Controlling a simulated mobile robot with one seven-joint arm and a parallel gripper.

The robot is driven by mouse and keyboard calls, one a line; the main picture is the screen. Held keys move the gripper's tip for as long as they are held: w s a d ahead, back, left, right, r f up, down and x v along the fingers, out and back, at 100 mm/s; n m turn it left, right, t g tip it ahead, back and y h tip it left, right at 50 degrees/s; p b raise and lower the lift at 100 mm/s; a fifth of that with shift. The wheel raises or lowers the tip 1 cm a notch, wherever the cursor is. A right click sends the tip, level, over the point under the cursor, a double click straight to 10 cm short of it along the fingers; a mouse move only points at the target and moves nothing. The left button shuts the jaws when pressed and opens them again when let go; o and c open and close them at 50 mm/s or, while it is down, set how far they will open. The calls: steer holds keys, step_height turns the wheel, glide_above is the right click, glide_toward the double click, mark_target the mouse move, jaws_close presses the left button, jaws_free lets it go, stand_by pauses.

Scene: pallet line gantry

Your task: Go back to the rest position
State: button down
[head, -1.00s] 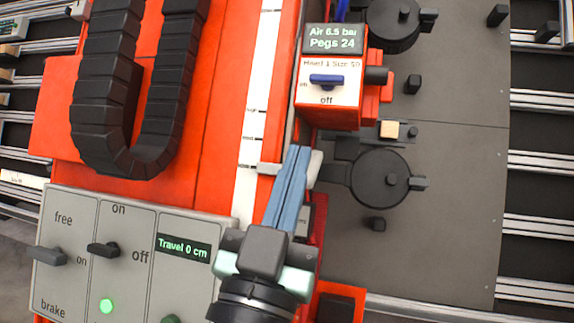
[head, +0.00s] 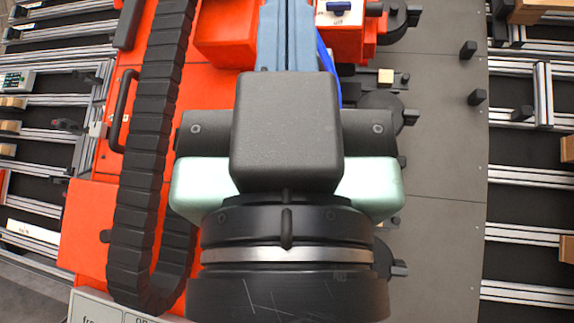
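My gripper (head: 287,36) fills the middle of the head view, close to the camera. Its two blue-grey fingers lie side by side with only a thin seam between them, so it looks shut. Nothing shows held between the visible parts of the fingers. The fingertips run past the top edge and are hidden. The fingers point up in the picture, over the red machine (head: 215,100). The gripper's body hides the middle of the machine.
A black cable chain (head: 150,150) runs down the left of the gripper. Conveyor rails flank both sides.

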step_height(320, 180, up, 22)
steer(key=p, duration=1.9)
steer(key=shift+p, duration=0.3)
